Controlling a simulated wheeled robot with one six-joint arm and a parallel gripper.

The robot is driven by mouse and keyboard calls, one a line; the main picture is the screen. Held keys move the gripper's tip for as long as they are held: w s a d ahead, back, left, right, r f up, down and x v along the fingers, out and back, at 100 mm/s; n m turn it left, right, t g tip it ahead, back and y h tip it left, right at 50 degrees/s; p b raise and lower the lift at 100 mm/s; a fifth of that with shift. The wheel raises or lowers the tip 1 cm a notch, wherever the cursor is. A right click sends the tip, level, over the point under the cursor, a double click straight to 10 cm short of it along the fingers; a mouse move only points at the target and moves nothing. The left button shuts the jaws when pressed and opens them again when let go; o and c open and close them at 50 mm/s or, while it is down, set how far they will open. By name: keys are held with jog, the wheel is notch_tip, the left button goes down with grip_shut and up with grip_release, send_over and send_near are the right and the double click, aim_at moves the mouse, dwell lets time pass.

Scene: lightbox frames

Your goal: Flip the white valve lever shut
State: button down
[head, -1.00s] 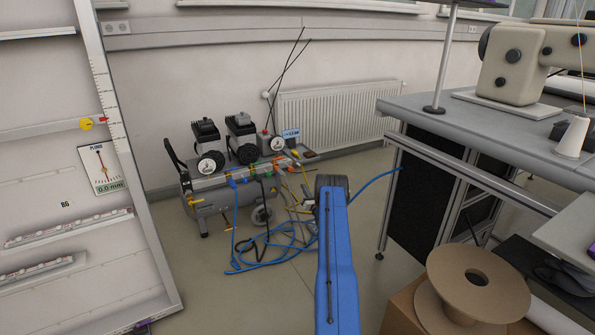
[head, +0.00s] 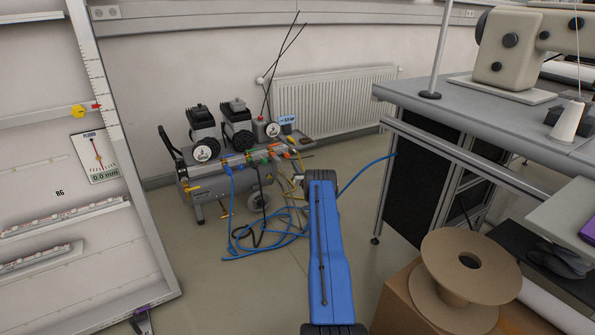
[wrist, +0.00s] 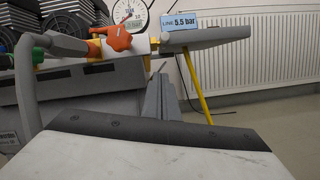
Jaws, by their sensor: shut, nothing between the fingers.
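The air compressor (head: 212,188) stands on the floor by the back wall, with a row of coloured fittings along its top. I cannot make out a white lever among them in either view. In the wrist view an orange knob (wrist: 117,37) sits on a yellow fitting, with a green fitting (wrist: 38,56) to its left. My gripper (wrist: 163,82) shows there as grey fingers, shut and empty, low and to the right of the orange knob and apart from it. In the head view my blue arm hides the gripper.
A blue-framed display reading 5.5 bar (wrist: 180,22) stands right of the knob. Blue hose (head: 265,250) lies looped on the floor before the compressor. A workbench (head: 470,112) and a cardboard spool (head: 440,268) are to the right; a panel frame (head: 145,200) is at the left.

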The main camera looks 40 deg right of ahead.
aim_at(293, 149)
jog(key=shift+w+d+r, duration=0.2)
jog(key=shift+r, duration=0.5)
jog(key=shift+w+d+r, duration=0.15)
jog(key=shift+d+r, duration=0.1)
jog(key=shift+r, duration=0.5)
jog(key=shift+w+d+r, duration=0.2)
jog(key=shift+r, duration=0.5)
